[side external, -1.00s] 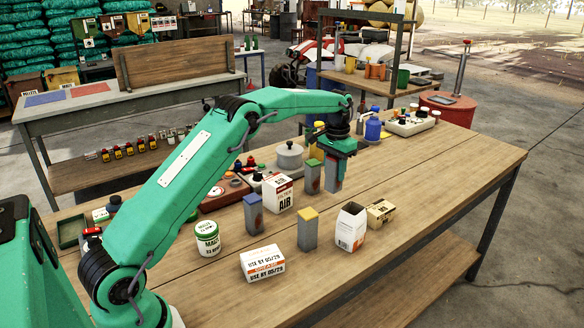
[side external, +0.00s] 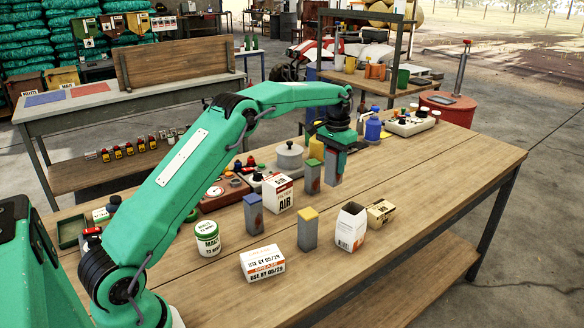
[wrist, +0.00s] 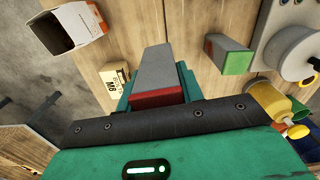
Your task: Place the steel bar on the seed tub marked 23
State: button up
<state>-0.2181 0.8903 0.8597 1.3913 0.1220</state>
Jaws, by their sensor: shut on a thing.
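My gripper (side external: 335,148) is shut on a grey bar (side external: 333,170). The bar hangs upright over the middle of the bench, just right of a green-topped grey bar. In the wrist view this held bar (wrist: 158,75) shows a red end between the jaws (wrist: 157,93). A white tub with a green lid (side external: 206,239) stands at the front left, apart from the gripper; its label reads like maize. I cannot read a 23 on any tub.
Nearby stand grey bars with green (side external: 313,177), blue (side external: 253,214) and yellow (side external: 308,230) tops, a white AIR box (side external: 278,195), an open carton (side external: 351,228) and an M8 box (side external: 381,213). A label box (side external: 262,263) lies in front.

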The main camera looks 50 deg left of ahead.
jog(key=s+r, duration=0.7)
jog(key=s, duration=0.1)
jog(key=s+d+r, duration=0.1)
jog(key=s+d, duration=0.1)
jog(key=s, duration=1.2)
jog(key=s+d+r+m, duration=0.1)
jog(key=s+d, duration=0.2)
jog(key=s, duration=1.1)
jog(key=shift+d, duration=0.25)
jog(key=shift+a, duration=0.1)
send_near(206, 227)
jog(key=shift+f, duration=1.15)
jog(key=shift+f, duration=0.15)
jog(key=o, duration=1.2)
jog(key=shift+c, duration=0.2)
